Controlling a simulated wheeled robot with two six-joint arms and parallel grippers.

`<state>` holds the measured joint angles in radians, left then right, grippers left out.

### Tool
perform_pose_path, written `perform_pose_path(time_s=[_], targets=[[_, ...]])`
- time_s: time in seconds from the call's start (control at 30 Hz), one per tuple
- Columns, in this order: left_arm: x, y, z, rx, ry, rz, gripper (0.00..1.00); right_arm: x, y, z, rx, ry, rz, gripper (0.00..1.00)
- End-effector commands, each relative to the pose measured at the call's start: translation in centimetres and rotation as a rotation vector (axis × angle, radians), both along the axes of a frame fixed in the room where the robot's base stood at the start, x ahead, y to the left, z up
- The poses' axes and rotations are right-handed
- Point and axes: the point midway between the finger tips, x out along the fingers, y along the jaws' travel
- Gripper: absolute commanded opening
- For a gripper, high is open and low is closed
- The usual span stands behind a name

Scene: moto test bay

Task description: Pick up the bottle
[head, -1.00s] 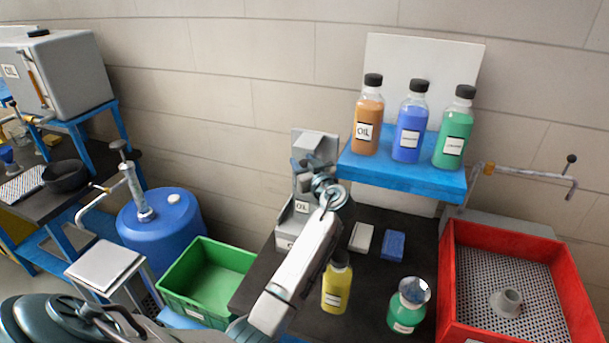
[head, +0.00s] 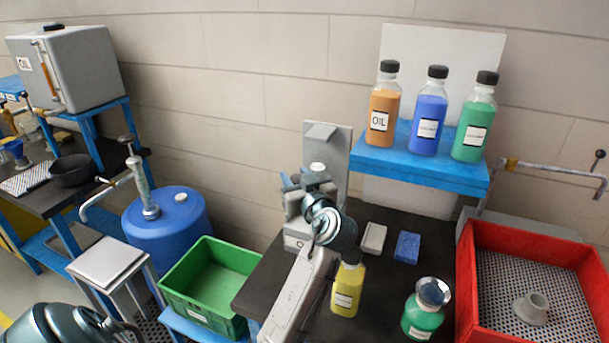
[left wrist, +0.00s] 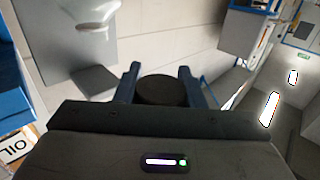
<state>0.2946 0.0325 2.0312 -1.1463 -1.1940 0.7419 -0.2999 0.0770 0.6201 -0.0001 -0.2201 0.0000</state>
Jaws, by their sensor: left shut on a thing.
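My left gripper (head: 302,184) is in front of a grey upright stand at the back of the dark bench. In the left wrist view its two blue fingers (left wrist: 159,77) stand either side of a dark round cap (left wrist: 160,92), and it is shut on this bottle. The body of the held bottle is hidden, so its colour cannot be told. A yellow bottle (head: 346,292) stands on the bench, its top covered by my wrist. A green bottle (head: 421,322) stands further right. Orange (head: 383,115), blue (head: 428,122) and green (head: 474,130) bottles with black caps stand on the shelf.
The blue shelf (head: 415,172) overhangs the bench. A white block (head: 373,238) and a blue block (head: 407,247) lie beneath it. A red tray (head: 467,300) is at right. A green crate (head: 180,300) and blue drum (head: 170,235) are at left.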

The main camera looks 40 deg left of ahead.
Motion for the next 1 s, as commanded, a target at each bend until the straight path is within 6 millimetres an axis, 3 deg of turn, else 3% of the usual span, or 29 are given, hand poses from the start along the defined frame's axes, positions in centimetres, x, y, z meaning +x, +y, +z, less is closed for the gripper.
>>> perform_pose_path(time_s=[0.3, 0.73, 0.77, 0.97, 1.0], targets=[[-4.5, -1.1, -0.2, -0.002, -0.001, -0.001, 0.00, 0.0, -0.5, -2.0, -0.005, 0.000, 0.001, 0.36], [-5.4, -1.3, 0.0, 0.000, 0.000, 0.000, 0.00, 0.0, -0.5, -2.2, -0.005, 0.000, 0.001, 0.36], [-5.4, -1.3, 0.0, 0.000, 0.000, 0.000, 0.40, 0.0, -0.5, -2.2, -0.005, 0.000, 0.001, 0.36], [-5.4, -1.3, 0.0, 0.000, 0.000, 0.000, 0.79, 0.0, -0.4, -2.2, -0.004, 0.000, 0.002, 0.36], [-5.4, -1.3, 0.0, 0.000, 0.000, 0.000, 0.80, 0.0, -0.4, -2.2, -0.004, 0.000, 0.002, 0.36]])
